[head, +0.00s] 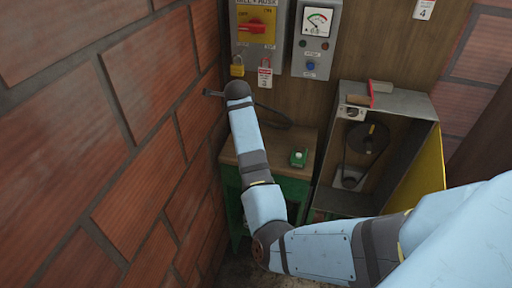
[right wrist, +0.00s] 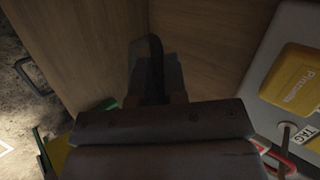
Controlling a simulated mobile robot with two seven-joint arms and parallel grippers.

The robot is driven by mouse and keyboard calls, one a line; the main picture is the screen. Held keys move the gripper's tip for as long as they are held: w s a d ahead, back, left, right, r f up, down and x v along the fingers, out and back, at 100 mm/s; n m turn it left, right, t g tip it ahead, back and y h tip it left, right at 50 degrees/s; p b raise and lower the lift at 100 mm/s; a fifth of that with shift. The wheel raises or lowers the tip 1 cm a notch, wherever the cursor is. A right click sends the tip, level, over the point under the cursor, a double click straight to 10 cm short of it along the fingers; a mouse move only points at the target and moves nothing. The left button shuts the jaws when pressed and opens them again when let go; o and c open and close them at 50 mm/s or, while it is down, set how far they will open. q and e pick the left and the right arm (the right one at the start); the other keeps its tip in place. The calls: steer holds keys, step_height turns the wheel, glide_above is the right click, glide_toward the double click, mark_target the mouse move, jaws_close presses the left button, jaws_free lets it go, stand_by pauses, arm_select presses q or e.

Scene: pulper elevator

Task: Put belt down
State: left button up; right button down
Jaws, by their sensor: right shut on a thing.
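My right gripper (right wrist: 155,98) is shut on a dark strip, the belt (right wrist: 151,62), which stands up between its fingers in the right wrist view. In the head view my right arm reaches in from the right, and its dark wrist hides most of the gripper. A dark curved band, seemingly the belt (head: 276,117), shows beside the wrist, above the back of the small wooden-topped bench (head: 292,165). I cannot tell whether it touches the bench top. My left gripper is not in view.
A green-and-white item (head: 299,157) sits on the bench's right side. An open grey box (head: 415,103) with a dark pulley (head: 367,139) stands to the right. A brick wall (head: 150,80) is close on the left.

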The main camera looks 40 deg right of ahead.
steer(key=shift+f+b, duration=0.45)
steer(key=shift+f, duration=0.1)
step_height(320, 180, down, 9)
steer(key=b, duration=0.5)
steer(key=shift+b, duration=0.3)
steer(key=shift+r, duration=0.1)
steer(key=c, duration=1.3)
jaws_free()
steer(key=shift+c, duration=0.2)
